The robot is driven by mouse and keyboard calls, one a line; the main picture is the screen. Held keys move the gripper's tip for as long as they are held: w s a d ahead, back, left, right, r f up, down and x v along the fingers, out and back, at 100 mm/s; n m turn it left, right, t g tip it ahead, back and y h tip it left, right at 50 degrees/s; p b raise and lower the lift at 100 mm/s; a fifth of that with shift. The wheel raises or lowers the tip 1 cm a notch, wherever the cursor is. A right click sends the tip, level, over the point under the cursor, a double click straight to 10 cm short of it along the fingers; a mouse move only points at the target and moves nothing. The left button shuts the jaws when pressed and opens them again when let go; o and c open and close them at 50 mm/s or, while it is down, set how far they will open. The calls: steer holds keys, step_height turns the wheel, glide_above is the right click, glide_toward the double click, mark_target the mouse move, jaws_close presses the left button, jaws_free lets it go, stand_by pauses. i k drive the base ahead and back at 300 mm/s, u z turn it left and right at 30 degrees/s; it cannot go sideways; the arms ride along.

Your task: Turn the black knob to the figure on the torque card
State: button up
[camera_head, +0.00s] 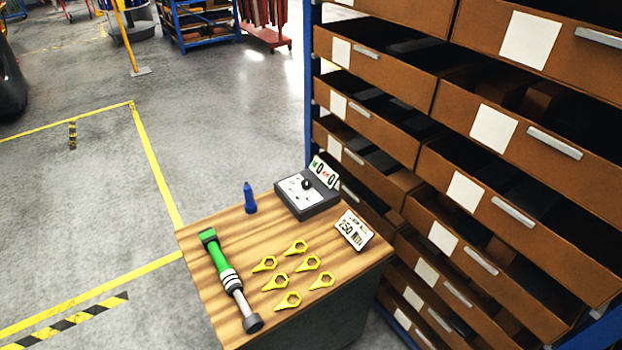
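A dark grey box (323,205) with a white dial face (294,190) sits at the back of the wooden table. The black knob (307,184) is on top of the dial face; which mark it points to is too small to tell. The torque card (354,229), a white card, leans upright at the table's right side and appears to read 250, with a unit that is hard to read. My gripper is not in view.
On the wooden table (202,263) lie a green and grey torque wrench (223,264) and several yellow pointer rings (289,301). A blue pen-like object (249,198) stands at the back edge. A rack of brown drawers (380,75) rises close on the right. Grey floor (70,200) is open on the left.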

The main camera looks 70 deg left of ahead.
mark_target(306, 184)
steer(key=u, duration=2.15)
steer(key=i, duration=0.9)
steer(key=u, duration=1.85)
steer(key=k, duration=0.9)
steer(key=z, duration=0.2)
steer(key=i, duration=0.6)
steer(key=u, duration=0.05)
